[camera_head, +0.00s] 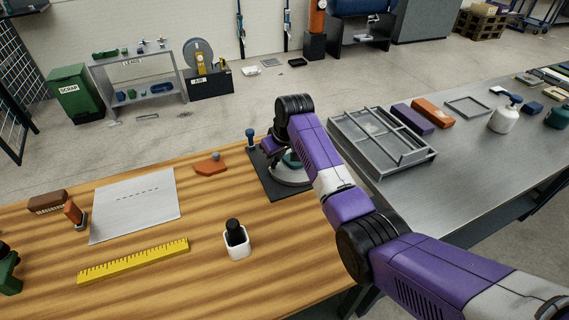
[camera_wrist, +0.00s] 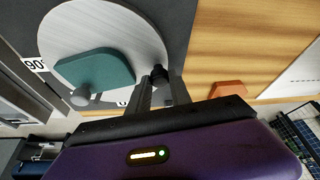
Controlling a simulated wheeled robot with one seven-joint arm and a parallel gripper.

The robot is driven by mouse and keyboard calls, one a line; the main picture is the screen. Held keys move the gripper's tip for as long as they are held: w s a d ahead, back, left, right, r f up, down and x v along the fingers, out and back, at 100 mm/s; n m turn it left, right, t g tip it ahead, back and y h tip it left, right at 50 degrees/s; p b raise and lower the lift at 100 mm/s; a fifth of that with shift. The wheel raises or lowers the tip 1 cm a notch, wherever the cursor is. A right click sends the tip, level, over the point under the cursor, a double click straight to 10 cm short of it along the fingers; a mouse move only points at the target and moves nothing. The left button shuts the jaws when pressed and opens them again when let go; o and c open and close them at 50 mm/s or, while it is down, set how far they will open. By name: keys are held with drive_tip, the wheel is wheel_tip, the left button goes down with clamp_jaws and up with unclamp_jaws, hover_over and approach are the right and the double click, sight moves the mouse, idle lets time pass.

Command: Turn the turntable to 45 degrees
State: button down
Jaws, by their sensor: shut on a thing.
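The turntable (camera_head: 293,180) is a pale round disc on a dark base plate (camera_head: 268,186) at the wooden bench's right end, partly hidden by my arm. In the wrist view the disc (camera_wrist: 120,30) carries a teal block (camera_wrist: 95,70), and a grey ball-shaped knob (camera_wrist: 80,97) shows at its edge. A "90" label (camera_wrist: 36,65) is on the left beyond the rim, and a partly hidden "0" mark (camera_wrist: 122,103) is near my fingers. My gripper (camera_wrist: 162,88) is shut on a black peg (camera_wrist: 158,73) at the disc's edge. It also shows in the head view (camera_head: 273,150).
An orange piece with a grey knob (camera_head: 210,165) lies left of the plate. A grey metal frame (camera_head: 385,145) lies on the table to the right.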

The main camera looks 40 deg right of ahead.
drive_tip(key=shift+w+d+m+h, duration=0.15)
drive_tip(key=shift+w+m+h, duration=0.25)
drive_tip(key=shift+w+m, duration=0.65)
drive_tip(key=shift+s+d+m, duration=0.1)
drive_tip(key=shift+s+m, duration=0.05)
drive_tip(key=shift+m, duration=0.1)
drive_tip(key=c, duration=1.2)
unclamp_jaws()
drive_tip(key=b+v, duration=0.1)
drive_tip(key=v, duration=0.6)
drive_tip(key=shift+s+r, duration=0.1)
drive_tip(key=shift+r, duration=0.3)
